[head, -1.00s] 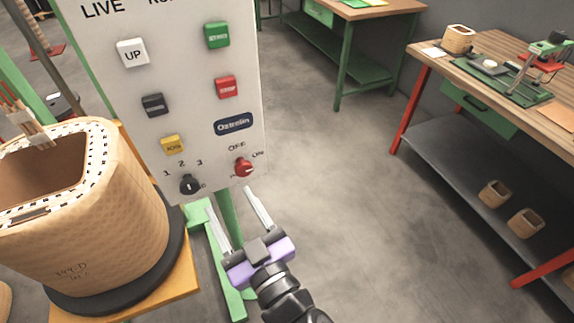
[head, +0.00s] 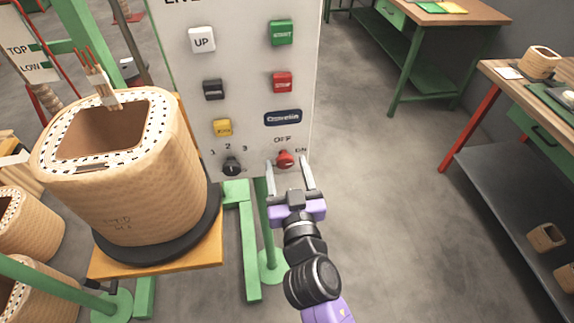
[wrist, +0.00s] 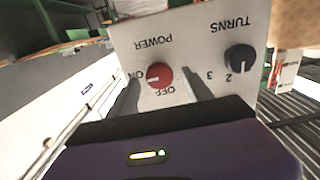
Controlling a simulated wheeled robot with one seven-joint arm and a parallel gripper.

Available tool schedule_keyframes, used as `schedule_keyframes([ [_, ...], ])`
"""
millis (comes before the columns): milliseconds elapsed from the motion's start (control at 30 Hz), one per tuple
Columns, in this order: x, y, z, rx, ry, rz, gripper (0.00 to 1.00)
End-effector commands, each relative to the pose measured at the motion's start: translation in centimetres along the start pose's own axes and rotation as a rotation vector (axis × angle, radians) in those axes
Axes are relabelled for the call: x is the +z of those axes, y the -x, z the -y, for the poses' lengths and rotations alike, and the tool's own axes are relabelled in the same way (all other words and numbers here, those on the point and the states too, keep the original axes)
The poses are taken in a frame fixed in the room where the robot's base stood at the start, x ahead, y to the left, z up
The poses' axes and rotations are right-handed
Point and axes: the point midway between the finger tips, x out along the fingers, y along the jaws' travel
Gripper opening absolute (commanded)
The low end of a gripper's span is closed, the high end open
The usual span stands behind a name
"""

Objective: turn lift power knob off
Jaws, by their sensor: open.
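The red power knob (head: 285,159) sits at the lower right of the white control panel (head: 245,60), below the OFF label and beside ON. In the wrist view the red knob (wrist: 159,75) appears upside down with the panel, and its white mark points to the left, towards ON. My gripper (head: 287,172) is open and empty, with its fingers facing the panel, one on each side of the knob. In the wrist view the knob shows between the fingers. I cannot tell whether they touch it.
A black turns knob (head: 232,166) is left of the red one. Several buttons, including a red stop button (head: 282,82), are above. A wound coil (head: 130,190) stands on an orange platform (head: 150,262) to the left. Floor (head: 385,210) is clear at right.

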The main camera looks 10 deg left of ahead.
Motion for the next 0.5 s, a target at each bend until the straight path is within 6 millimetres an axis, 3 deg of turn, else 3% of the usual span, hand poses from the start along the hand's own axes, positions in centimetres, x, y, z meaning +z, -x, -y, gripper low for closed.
schedule_keyframes([
  [267, 0.04, -0.12, 0.01, 0.0, 0.0, 0.0, 0.57],
  [500, 0.05, -0.11, 0.01, 0.0, 0.0, 0.0, 0.1],
])
